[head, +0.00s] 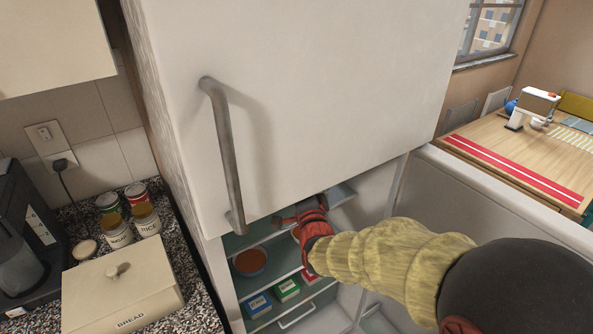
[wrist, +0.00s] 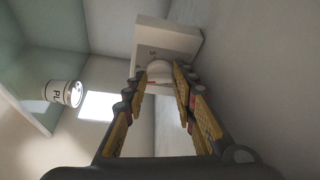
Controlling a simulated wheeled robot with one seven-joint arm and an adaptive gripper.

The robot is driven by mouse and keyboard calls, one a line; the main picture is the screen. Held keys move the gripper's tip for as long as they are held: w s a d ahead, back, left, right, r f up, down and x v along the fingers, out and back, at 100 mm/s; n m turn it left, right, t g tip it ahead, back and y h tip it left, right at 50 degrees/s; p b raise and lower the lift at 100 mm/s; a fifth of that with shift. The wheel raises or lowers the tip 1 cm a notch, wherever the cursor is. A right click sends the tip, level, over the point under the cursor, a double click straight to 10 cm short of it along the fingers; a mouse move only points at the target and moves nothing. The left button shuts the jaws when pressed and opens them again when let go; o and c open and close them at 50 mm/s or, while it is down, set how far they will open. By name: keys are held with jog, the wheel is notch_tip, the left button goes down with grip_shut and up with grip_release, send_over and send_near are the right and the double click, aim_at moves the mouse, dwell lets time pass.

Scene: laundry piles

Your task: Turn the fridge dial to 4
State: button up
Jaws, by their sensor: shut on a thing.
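The fridge dial (wrist: 159,72) is a round white knob on a pale box (wrist: 165,40) fixed to the fridge's inner wall, in the wrist view. A small mark, perhaps a digit, shows on the box just beyond the knob; I cannot read the dial's setting. My gripper (wrist: 160,84) is shut on the dial, with one finger on each side of it. In the head view my gripper (head: 303,215) reaches inside the fridge (head: 225,255), near the upper shelf. The dial is hidden in the head view.
The upper door (head: 300,90) with its handle (head: 225,155) hangs just above my arm. The open lower door (head: 510,190) stands at right. Shelves hold an orange bowl (head: 251,262) and boxes (head: 287,289). A white tub (wrist: 64,93) is on a shelf. A bread box (head: 120,290) stands left.

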dwell(0.3)
jog(key=o, duration=1.1)
jog(key=shift+s, duration=0.1)
jog(key=v, duration=0.7)
jog(key=shift+s+d+f, duration=0.15)
jog(key=shift+s, duration=0.2)
jog(key=shift+c, duration=0.4)
